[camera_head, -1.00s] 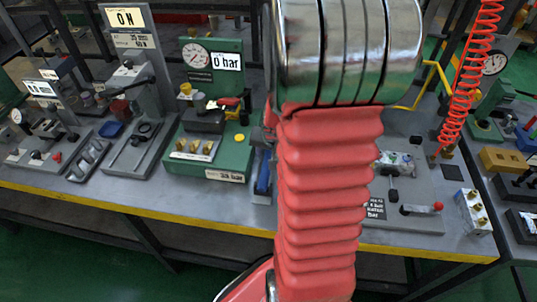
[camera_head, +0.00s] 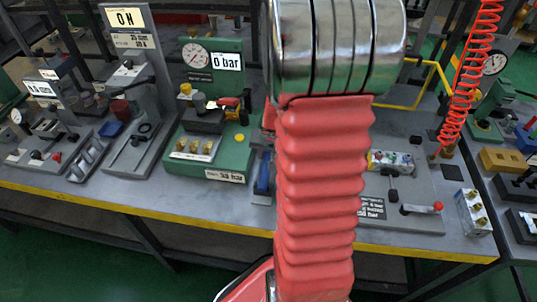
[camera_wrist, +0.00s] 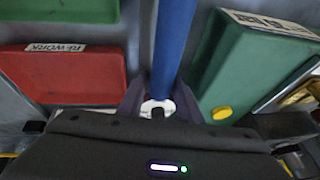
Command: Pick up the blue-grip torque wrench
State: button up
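The torque wrench's blue grip (camera_wrist: 174,45) runs from the top edge of the wrist view down to between my gripper's fingers. In the head view a blue part, likely the same grip (camera_head: 263,172), shows on the bench just left of my red-sleeved arm. My gripper (camera_wrist: 160,101) has its two fingers spread, one on each side of the blue grip's near end. A small gap seems to show at the left; contact on the right cannot be told. The wrench's far end is out of view, and my arm hides the gripper in the head view.
A red RE-WORK bin (camera_wrist: 62,75) lies left of the wrench. A green gauge block (camera_wrist: 245,65) with a yellow button stands close on its right; it also shows in the head view (camera_head: 232,160). A lever panel (camera_head: 415,188) and a red coiled hose (camera_head: 470,75) are farther right.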

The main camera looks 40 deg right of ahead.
grip_shut()
jog(key=shift+r, duration=0.1)
dwell(0.4)
notch_tip(320, 180, up, 9)
jog(key=shift+f, duration=0.1)
jog(key=shift+r, duration=0.6)
jog(key=shift+s, duration=0.1)
dwell(0.5)
